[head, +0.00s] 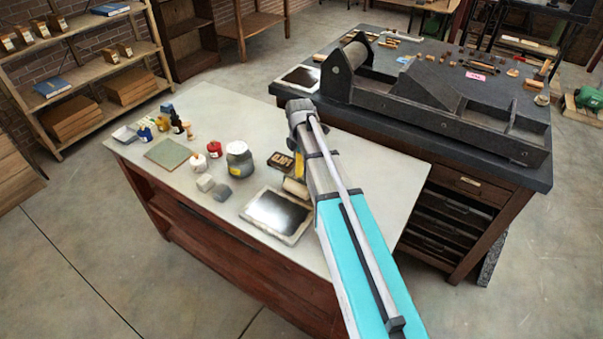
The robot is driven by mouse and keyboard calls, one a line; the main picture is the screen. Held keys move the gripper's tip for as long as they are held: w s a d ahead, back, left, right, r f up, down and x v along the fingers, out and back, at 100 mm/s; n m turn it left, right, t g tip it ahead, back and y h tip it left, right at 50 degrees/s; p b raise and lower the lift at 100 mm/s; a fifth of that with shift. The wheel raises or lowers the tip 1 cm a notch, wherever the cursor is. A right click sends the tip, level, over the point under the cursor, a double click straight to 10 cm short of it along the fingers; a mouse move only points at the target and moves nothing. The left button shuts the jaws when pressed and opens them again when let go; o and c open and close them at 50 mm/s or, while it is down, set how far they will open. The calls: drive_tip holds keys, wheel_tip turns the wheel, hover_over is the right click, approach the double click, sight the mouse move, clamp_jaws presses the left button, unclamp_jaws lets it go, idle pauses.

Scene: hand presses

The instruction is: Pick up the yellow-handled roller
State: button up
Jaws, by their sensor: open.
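A pale cylindrical thing (294,188) lies on the light-topped table (240,118), partly hidden by my arm. My arm reaches from the bottom right up over the table's right part. Its far end shows only a grey joint, and no gripper fingers can be seen.
Cans, bottles and small blocks stand on the table's left half, near a greenish plate (168,154). A large dark press (430,95) fills the black-topped cabinet at right. The table's front left is clear.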

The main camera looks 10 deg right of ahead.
drive_tip(key=shift+c, duration=0.2)
drive_tip(key=c, duration=1.1)
drive_tip(key=shift+r, duration=0.1)
wheel_tip(320, 180, up, 3)
drive_tip(key=p, duration=0.3)
drive_tip(key=shift+f, duration=0.2)
drive_tip(key=s+a+r+p, duration=0.1)
drive_tip(key=s+r+p, duration=0.2)
drive_tip(key=s, duration=0.1)
drive_tip(key=s+a+r+p, duration=0.1)
drive_tip(key=s+r+p, duration=0.2)
drive_tip(key=s, duration=0.2)
drive_tip(key=s+a+r+p, duration=0.1)
drive_tip(key=s+r+p, duration=0.3)
drive_tip(key=shift+s+a+r, duration=0.1)
drive_tip(key=shift+s+a, duration=0.1)
drive_tip(key=shift+s, duration=0.1)
